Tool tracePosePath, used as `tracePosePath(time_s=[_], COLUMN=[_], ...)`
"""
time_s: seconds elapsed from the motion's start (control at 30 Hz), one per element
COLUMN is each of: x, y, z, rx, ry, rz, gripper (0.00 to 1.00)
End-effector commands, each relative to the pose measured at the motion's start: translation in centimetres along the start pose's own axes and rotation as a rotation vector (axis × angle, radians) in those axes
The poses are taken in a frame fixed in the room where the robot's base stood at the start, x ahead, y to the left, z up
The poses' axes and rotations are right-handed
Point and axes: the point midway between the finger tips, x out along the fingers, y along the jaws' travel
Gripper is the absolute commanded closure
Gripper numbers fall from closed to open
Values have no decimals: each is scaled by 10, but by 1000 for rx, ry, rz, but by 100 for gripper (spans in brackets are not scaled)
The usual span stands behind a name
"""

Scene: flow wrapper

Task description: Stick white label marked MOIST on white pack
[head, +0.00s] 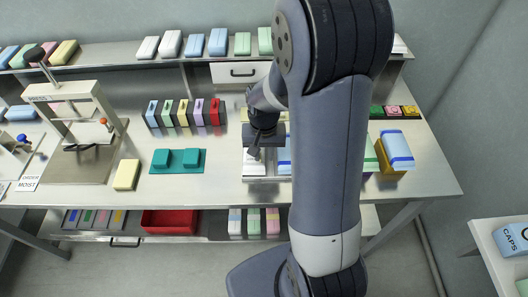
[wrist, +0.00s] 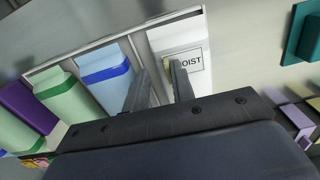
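The white pack (wrist: 168,38) lies in the end compartment of a light tray (wrist: 135,45), at the right of the row in the wrist view. A white label with a dark border (wrist: 196,59) shows on or just over the pack; "OIST" is readable, and its left end is hidden by a finger. In the head view the white pack (head: 255,170) is right below my gripper (head: 257,150). My gripper's two fingers (wrist: 160,70) stand apart, with nothing visible between them. One finger overlaps the label; I cannot tell whether it touches.
Blue (wrist: 106,82), green (wrist: 68,105) and purple (wrist: 28,108) packs stand beside the white one. A teal fixture (head: 178,161) and a yellow pack (head: 127,174) are to the left, near the press (head: 70,95). Coloured holders (head: 185,113) stand behind. My arm hides part of the bench.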

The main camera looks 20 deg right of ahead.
Motion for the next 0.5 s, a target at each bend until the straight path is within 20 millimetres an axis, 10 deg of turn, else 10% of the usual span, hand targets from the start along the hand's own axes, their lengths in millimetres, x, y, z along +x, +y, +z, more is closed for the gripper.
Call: tracePosePath(time_s=[0.5], x=[-60], y=[0], z=[-1], rx=[0], ry=[7], rz=[-2], gripper=[75])
